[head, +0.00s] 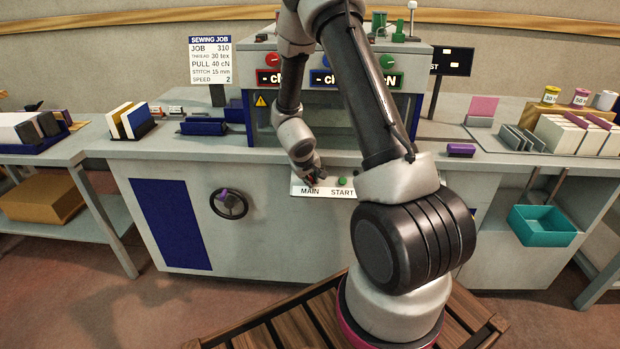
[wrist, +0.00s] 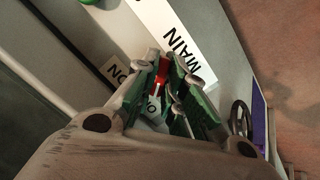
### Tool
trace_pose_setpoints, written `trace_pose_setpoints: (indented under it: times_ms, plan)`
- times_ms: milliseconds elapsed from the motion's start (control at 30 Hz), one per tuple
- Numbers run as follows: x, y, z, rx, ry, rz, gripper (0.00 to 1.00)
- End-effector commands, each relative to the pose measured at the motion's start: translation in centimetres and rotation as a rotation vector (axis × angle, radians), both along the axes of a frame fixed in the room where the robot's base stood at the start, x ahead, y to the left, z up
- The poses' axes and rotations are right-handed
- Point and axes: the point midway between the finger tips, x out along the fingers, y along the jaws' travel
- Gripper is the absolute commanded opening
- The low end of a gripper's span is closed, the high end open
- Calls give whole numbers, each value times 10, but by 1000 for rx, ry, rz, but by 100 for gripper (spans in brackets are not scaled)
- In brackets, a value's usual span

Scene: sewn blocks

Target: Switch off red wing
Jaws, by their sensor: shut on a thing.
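The red wing (wrist: 157,84) is a small red switch handle with a white mark, seen in the wrist view between my fingers. My gripper (head: 311,180) is at the front panel of the central machine, and its fingers (wrist: 168,74) are shut on the red wing. The MAIN label (wrist: 180,40) is beside it, and it also shows in the head view (head: 310,191). An ON label (wrist: 117,72) lies left of the wing. A second label (wrist: 153,104), starting with O, is partly hidden by my fingers. The wing's white mark is on the side toward this second label.
A green START button (head: 342,182) sits just right of the gripper on the same panel. A handwheel (head: 229,204) with a purple knob is on the cabinet front to the left. A teal bin (head: 543,226) hangs at the right.

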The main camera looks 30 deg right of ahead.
Motion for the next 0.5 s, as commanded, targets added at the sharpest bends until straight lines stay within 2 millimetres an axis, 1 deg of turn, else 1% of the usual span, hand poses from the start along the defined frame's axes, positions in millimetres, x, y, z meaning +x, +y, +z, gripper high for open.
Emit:
trace_pose_setpoints:
  times_ms: [200, 500]
  plan:
    - [0, 1, 0, -40, 26, 58, 0]
    - [1, 1, 0, -56, 36, 82, 0]
